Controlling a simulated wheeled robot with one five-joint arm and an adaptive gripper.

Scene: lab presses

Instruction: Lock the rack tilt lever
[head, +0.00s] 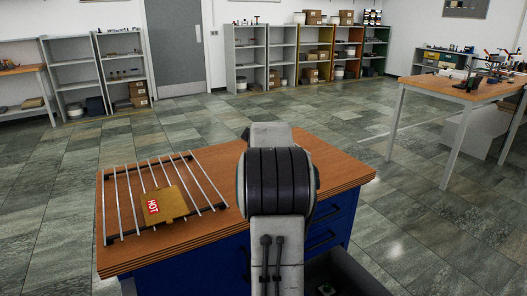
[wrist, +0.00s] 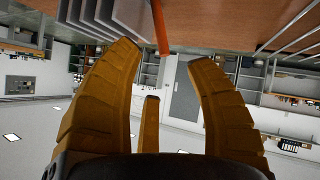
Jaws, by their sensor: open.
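In the wrist view, which looks upside down, an orange-red bar (wrist: 160,28) rises against the wooden top, and it may be the rack tilt lever. Beside it on the left stand several grey plates (wrist: 98,18), possibly the rack. My gripper (wrist: 165,55) has its yellow fingers spread wide with nothing between them. In the picture the bar lies between the fingertips and above them, apparently beyond their reach. In the head view my arm hides the gripper, the bar and the plates. Whether the lever is locked cannot be told.
A wire rack (head: 126,197) with a tan piece marked HOT (head: 164,205) lies on the left of the wooden bench top (head: 225,167). Blue drawers are below. Another table (head: 441,88) stands at right. Shelves line the back wall, and the floor between is clear.

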